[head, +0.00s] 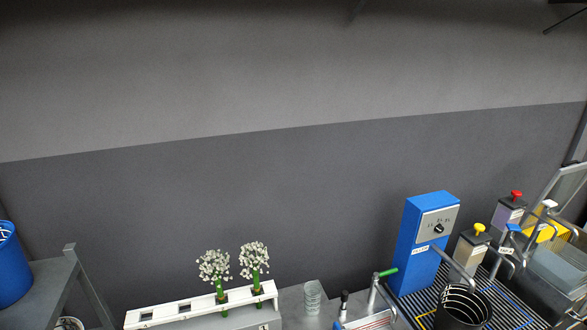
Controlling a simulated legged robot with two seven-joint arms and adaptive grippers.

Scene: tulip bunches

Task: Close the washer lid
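A grey box-like unit (556,272) stands at the right edge and is cut off by the frame; it may be the washer. A pale metal-framed panel (568,190) stands tilted up behind it and looks like a raised lid. I cannot tell for sure that these are the washer and its lid. Neither of my grippers is in view.
A blue box with a dial (430,235) stands on a slatted rack (412,303), beside a black bucket (462,308) and several knobbed dispensers. A white holder (163,313) carries two white flower bunches. A blue bin (10,265) stands on a grey table (45,290).

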